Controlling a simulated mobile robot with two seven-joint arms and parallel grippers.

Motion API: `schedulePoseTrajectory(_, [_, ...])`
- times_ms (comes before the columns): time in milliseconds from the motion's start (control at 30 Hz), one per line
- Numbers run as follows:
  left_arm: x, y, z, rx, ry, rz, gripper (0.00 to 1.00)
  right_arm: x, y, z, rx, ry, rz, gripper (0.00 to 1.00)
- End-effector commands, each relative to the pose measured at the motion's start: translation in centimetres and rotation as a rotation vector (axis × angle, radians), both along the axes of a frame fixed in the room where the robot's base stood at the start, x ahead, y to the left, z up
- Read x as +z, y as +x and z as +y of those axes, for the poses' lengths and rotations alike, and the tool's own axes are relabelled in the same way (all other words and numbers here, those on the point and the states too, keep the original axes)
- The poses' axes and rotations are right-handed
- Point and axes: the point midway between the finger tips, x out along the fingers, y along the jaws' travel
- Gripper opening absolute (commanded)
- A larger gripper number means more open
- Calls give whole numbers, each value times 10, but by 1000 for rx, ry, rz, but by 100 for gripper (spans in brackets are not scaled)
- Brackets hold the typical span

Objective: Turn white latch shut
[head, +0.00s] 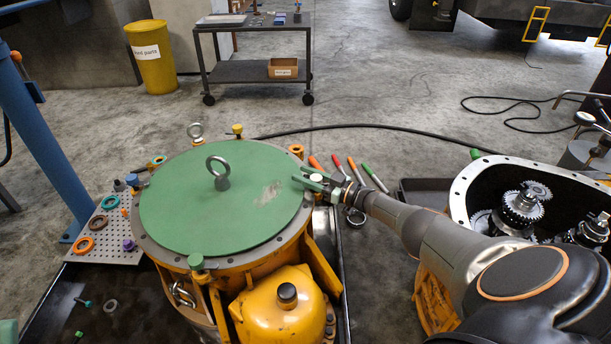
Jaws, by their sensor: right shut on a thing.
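The round green cover (165,205) lies on top of the yellow transmission housing (262,265), with a metal lifting eye (219,170) at its middle. My right gripper (315,180) reaches in from the right to the cover's right edge. It is shut on a small pale knob at the rim, which looks like the white latch (316,177). The fingers hide most of the latch, so I cannot tell its angle. Other rim latches show: a green one (197,262) at the front, a yellow one (237,130) at the back and an orange one (296,150) at the back right. My left gripper is not in view.
A perforated board (112,248) with coloured rings and small parts stands at the left. Coloured-handled tools (353,170) lie behind my right gripper. An open housing with gears (522,207) stands at the right. A cart (255,72) and a yellow bin (152,58) stand farther back.

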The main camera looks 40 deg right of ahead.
Motion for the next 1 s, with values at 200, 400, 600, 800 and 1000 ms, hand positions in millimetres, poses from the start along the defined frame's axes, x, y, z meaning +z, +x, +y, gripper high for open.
schedulePoseTrajectory(200, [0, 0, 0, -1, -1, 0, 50, 7, 0, -14, -32, -4, -6, 50])
schedulePoseTrajectory(400, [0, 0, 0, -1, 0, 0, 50, 5, 0, -12, -25, -2, -5, 72])
schedulePoseTrajectory(600, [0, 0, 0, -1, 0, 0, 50, 4, 0, -9, -18, -2, -3, 72])
schedulePoseTrajectory(800, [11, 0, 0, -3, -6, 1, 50, 5, -13, -12, -17, -2, 0, 72])
schedulePoseTrajectory(1000, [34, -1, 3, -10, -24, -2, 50, 6, -50, -25, -18, -4, 3, 72])
